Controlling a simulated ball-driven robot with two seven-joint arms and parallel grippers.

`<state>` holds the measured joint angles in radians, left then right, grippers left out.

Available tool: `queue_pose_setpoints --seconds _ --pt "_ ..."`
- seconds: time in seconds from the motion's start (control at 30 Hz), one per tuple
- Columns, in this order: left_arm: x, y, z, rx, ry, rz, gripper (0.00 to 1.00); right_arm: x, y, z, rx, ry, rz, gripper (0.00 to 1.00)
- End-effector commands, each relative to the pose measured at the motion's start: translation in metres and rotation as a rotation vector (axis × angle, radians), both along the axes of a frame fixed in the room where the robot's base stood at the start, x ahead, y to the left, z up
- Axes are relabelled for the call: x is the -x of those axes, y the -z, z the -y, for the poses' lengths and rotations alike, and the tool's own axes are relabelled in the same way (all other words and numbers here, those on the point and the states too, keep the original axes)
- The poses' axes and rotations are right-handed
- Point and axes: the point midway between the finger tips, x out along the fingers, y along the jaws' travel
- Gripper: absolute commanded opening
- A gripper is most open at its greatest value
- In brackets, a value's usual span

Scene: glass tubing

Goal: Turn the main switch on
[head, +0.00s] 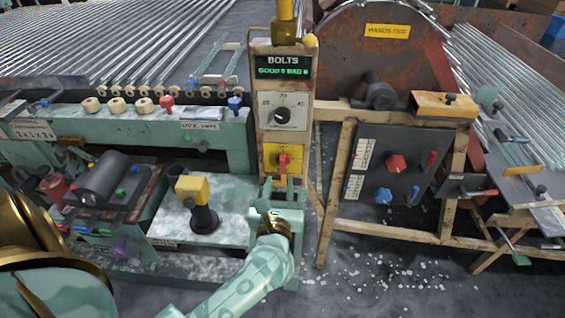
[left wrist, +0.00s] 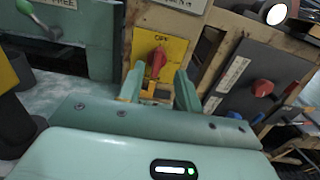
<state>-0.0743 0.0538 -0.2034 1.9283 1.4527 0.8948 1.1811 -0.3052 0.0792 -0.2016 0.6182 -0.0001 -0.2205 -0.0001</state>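The main switch is a red rotary knob (head: 284,161) on a yellow plate (head: 271,153), low on the tall panel. In the left wrist view the red knob (left wrist: 158,62) sits upright beneath the lettering OFF on the yellow plate (left wrist: 176,48). My left gripper (head: 279,182) is just below and in front of the plate, fingers pointing at it. In the left wrist view the fingers (left wrist: 160,82) are apart, one on each side of the knob's lower end, with nothing gripped. Whether either finger touches the knob cannot be told. My right gripper is not in view.
Above the switch are a dial (head: 283,112) and a green-lit BOLTS display (head: 282,68). A green bench (head: 120,135) with knobs and a yellow-topped device (head: 193,188) stands left. A dark panel (head: 400,150) with red and blue knobs stands right. White fragments litter the floor.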

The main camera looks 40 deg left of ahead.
Motion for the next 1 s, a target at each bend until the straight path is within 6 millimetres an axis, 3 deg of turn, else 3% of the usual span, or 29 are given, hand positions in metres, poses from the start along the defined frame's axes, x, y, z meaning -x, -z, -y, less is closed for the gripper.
queue_pose_setpoints --seconds 0.1,0.3,0.5,0.77,0.9,1.0 --pt "-0.026 0.001 -0.016 -0.004 0.000 0.001 0.35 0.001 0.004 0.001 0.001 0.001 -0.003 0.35" --pt "-0.057 0.001 -0.035 -0.005 0.001 -0.001 0.35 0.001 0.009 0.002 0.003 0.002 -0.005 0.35" --pt "-0.069 0.000 -0.042 -0.004 0.001 -0.001 0.35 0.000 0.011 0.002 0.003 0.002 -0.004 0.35" --pt "-0.070 0.000 -0.043 -0.003 0.001 -0.002 0.35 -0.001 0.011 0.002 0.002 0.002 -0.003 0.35" --pt "-0.069 0.000 -0.043 -0.003 0.001 -0.002 0.00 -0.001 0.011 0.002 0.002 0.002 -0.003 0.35" --pt "-0.069 0.000 -0.043 -0.003 0.001 -0.002 0.00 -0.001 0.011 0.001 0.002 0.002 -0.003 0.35"
